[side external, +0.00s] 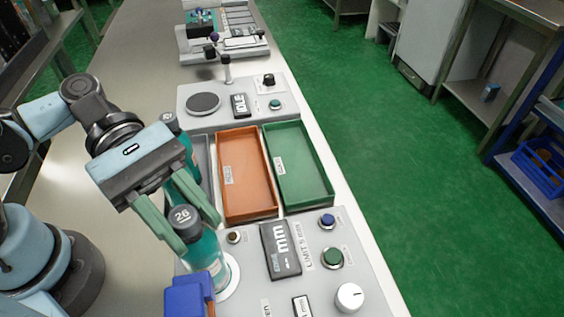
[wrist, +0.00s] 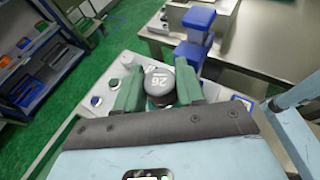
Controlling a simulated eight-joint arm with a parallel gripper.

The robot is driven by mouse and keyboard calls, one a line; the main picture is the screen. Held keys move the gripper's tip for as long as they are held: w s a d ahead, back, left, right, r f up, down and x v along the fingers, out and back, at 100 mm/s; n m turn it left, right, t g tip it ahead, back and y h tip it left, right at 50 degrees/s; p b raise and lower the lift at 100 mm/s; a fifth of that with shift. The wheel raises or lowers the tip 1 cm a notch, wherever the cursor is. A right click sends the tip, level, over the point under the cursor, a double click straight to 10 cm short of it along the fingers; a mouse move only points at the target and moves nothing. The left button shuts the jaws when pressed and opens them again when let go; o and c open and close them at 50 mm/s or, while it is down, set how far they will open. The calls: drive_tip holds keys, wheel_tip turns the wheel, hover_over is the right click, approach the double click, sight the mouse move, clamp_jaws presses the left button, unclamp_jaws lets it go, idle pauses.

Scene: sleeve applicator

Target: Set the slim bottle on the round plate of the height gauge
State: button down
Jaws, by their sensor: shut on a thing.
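A slim teal bottle (side external: 205,254) with a dark grey cap marked 26 is upright, or nearly so, between the green fingers of my gripper (side external: 191,230). The gripper is shut on its upper part. In the wrist view, the bottle's cap (wrist: 159,82) shows between the fingertips (wrist: 160,92). The white round plate (side external: 233,279) of the height gauge is at the bottle's base, partly hidden by it. I cannot tell whether the base touches the plate. The gauge's panel has an "mm" display (side external: 280,250).
A blue gauge part (side external: 188,296) stands close beside the bottle. Behind are an orange tray (side external: 247,175), a green tray (side external: 298,165) and a grey tray. Another teal bottle (side external: 170,122) is partly hidden by my gripper. A station with a dark disc (side external: 203,103) stands farther back.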

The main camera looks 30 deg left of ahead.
drive_tip(key=shift+f, duration=0.15)
drive_tip(key=c, duration=0.7)
unclamp_jaws()
drive_tip(key=v, duration=1.2)
drive_tip(key=shift+s, duration=0.1)
drive_tip(key=x, duration=1)
drive_tip(key=shift+d, duration=0.3)
drive_tip(key=shift+d+f, duration=0.35)
drive_tip(key=shift+d, duration=0.25)
